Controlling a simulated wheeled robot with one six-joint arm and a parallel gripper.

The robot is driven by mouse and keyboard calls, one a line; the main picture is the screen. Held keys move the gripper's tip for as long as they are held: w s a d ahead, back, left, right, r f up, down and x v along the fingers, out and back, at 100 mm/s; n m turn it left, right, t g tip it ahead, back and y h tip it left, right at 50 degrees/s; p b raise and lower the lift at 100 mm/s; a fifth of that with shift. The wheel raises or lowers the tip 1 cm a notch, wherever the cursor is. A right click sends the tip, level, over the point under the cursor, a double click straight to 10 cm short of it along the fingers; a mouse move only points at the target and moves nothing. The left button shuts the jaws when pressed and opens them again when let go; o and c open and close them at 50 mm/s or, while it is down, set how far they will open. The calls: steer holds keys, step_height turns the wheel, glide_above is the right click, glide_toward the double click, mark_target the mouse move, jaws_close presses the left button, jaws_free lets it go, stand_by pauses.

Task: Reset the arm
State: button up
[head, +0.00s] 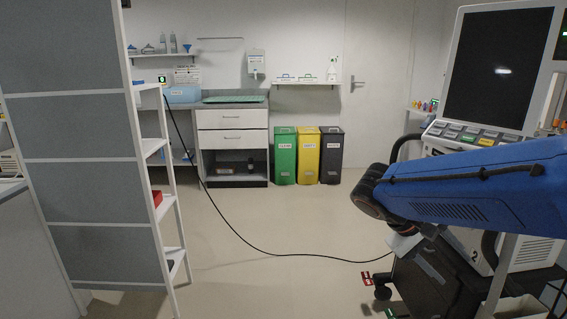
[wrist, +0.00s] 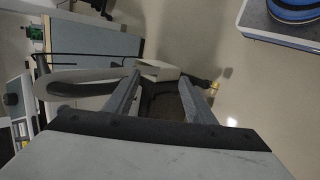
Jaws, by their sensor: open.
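My blue arm (head: 465,188) reaches in from the right edge of the head view, in front of the ventilator (head: 500,65). Its far end bends down at a dark joint. My gripper (wrist: 160,88) shows in the wrist view with its two grey fingers apart. A dark part and a pale block (wrist: 158,70) show beyond and between the fingers; I cannot tell whether they touch. Nothing is clearly held.
The ventilator's dark wheeled base (head: 435,275) stands below my arm. A black cable (head: 300,254) runs across the floor to the back counter (head: 233,143). A grey partition (head: 85,150) with shelves stands left. Green (head: 285,157), yellow and black bins stand behind. The middle floor is otherwise clear.

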steer(key=s+a+f+t+y, duration=0.2)
steer(key=s+a+y, duration=0.1)
steer(key=s, duration=0.3)
steer(key=s+a+f+m+t+y, duration=0.1)
steer(key=s+a+f+t+y, duration=0.2)
steer(key=s+a+y, duration=0.1)
steer(key=shift+s+a+f+t+y, duration=0.35)
steer(key=shift+s+y, duration=0.5)
steer(key=shift+y, duration=0.25)
